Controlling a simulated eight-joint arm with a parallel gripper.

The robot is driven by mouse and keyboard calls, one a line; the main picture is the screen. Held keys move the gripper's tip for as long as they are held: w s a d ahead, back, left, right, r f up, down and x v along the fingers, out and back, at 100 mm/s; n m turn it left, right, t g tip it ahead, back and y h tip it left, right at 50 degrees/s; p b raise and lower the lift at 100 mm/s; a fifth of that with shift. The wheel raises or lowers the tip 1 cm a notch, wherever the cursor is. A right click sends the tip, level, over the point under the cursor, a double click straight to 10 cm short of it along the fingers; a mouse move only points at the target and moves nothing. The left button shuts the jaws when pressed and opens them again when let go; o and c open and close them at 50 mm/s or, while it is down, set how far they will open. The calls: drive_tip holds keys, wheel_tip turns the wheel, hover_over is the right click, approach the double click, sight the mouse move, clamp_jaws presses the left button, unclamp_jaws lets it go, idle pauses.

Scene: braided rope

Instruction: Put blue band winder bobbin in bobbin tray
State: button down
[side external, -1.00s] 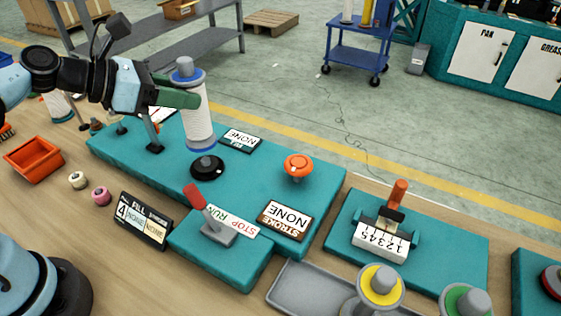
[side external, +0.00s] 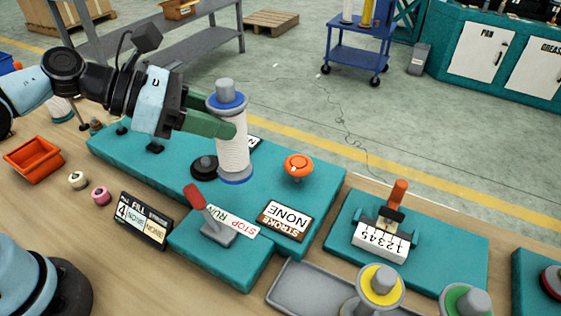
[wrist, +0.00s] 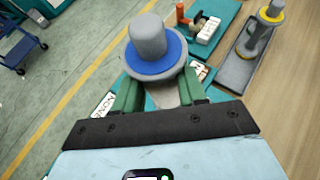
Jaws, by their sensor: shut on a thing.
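The blue band winder bobbin (side external: 233,146) is a white-wound spool with blue bands at both ends and a grey top. My gripper (side external: 226,131) is shut on its body and holds it upright above the teal machine base, to the right of the black spindle disc (side external: 204,167). In the wrist view the bobbin's blue-ringed top (wrist: 155,56) stands between the green fingers (wrist: 160,95); its lower part is hidden. The grey bobbin tray (side external: 291,285) lies at the bottom, with a yellow-banded bobbin (side external: 380,285) at its right. It also shows in the wrist view (wrist: 239,71).
On the teal base (side external: 130,147) stand an orange knob (side external: 299,166), a red run/stop lever (side external: 207,212) and a STROKE sign (side external: 284,220). A counter (side external: 383,240) stands right of it. A green-banded bobbin (side external: 466,302) is at the lower right. The tray's left part looks bare.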

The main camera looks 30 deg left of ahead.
drive_tip(key=s+d+m+g+h, duration=0.1)
drive_tip(key=s+d+m+g, duration=0.5)
drive_tip(key=s+d, duration=0.55)
drive_tip(key=s+d+m+g+h, duration=0.1)
drive_tip(key=s+d+m+g, duration=0.65)
drive_tip(key=s, duration=0.75)
drive_tip(key=w+d+f, duration=0.2)
drive_tip(key=w+f, duration=0.9)
drive_tip(key=shift+w+n+t, duration=0.4)
drive_tip(key=shift+n+t, duration=0.05)
drive_tip(key=shift+f, duration=0.2)
drive_tip(key=c, duration=0.6)
unclamp_jaws()
drive_tip(key=shift+c, duration=0.2)
